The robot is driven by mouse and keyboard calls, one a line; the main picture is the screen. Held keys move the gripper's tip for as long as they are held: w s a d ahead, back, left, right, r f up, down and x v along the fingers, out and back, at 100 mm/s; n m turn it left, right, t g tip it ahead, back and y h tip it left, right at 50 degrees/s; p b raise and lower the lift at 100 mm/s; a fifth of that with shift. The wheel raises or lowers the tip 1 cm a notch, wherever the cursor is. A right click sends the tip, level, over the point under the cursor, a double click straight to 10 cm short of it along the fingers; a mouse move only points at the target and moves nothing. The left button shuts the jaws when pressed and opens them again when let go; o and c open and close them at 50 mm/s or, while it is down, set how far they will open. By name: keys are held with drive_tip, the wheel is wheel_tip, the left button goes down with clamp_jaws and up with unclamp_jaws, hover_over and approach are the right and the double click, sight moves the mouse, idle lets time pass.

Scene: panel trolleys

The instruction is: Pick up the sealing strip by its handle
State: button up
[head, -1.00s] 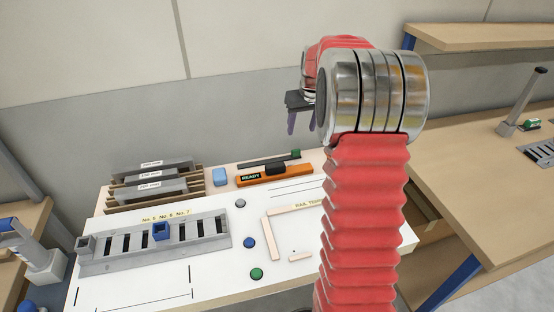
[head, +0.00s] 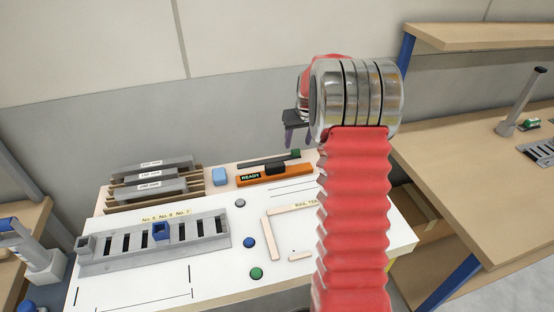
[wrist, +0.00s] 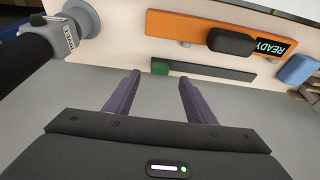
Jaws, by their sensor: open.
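The sealing strip looks like a thin dark bar (head: 263,160) with a green block as its handle (head: 295,153) at the right end. It lies at the back of the white table, behind an orange READY unit (head: 274,175). In the wrist view the green handle (wrist: 160,67) shows just beyond and between my fingertips, with the dark bar (wrist: 215,71) running right. My gripper (wrist: 159,80) is open and empty, its two purple fingers pointing at the handle. In the head view my gripper (head: 298,143) is just above the handle, partly hidden by my arm.
The orange unit with a black knob (wrist: 231,42) lies close beside the strip. A blue block (head: 219,177), a slotted grey rack (head: 205,228) and labelled panels (head: 150,189) are to the left. A grey cylindrical fixture (wrist: 75,25) shows at upper left in the wrist view.

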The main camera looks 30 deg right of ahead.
sight(296, 150)
drive_tip(key=shift+w+f, duration=0.1)
drive_tip(key=shift+f, duration=0.2)
drive_tip(key=shift+x, duration=2.65)
drive_tip(key=shift+r, duration=0.1)
drive_tip(key=c, duration=1.2)
drive_tip(key=shift+o, duration=0.2)
drive_tip(key=shift+r, duration=0.1)
wheel_tip(296, 150, up, 10)
